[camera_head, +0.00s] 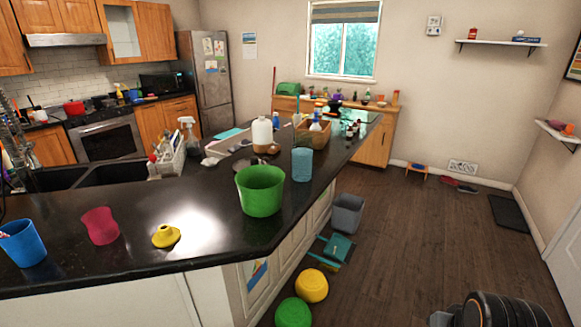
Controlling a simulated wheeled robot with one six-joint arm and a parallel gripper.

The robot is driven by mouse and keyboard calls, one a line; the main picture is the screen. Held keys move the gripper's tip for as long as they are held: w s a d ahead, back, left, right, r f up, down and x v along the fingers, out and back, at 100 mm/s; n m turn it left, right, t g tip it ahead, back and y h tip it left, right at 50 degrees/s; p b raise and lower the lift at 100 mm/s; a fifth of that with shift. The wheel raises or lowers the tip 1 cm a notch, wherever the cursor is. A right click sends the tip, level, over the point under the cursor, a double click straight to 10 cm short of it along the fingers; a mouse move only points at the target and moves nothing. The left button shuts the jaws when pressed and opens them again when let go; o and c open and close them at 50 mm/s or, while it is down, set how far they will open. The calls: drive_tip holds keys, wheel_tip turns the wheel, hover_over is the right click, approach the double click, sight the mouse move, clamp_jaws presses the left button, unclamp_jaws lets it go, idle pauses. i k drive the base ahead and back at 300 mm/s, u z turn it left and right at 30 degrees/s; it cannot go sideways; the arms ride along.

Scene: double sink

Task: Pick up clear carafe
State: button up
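I cannot pick out a clear carafe with certainty. A whitish jug-like vessel (262,133) stands upright on the black counter, behind the green bucket, with a brown round piece at its foot. A translucent blue tumbler (302,164) stands to the right of it, near the counter's right edge. Neither is plainly a clear carafe. My gripper's fingers are not in view. A dark ribbed shape at the bottom right corner may be part of my arm, and I cannot tell for sure.
The black counter (200,220) holds a green bucket (261,190), yellow funnel (166,236), pink cup (100,226), blue cup (22,243), and a basket (313,134). A grey bin (347,213) and yellow bowl (311,286) are on the floor. Open floor lies right.

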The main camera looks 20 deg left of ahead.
sight(303, 151)
drive_tip(key=u, duration=0.95)
drive_tip(key=i, duration=0.95)
drive_tip(key=z, duration=0.05)
drive_tip(key=k, duration=0.5)
drive_tip(key=u, duration=3.05)
drive_tip(key=k, duration=0.85)
drive_tip(key=z, duration=1.05)
drive_tip(key=i, duration=1)
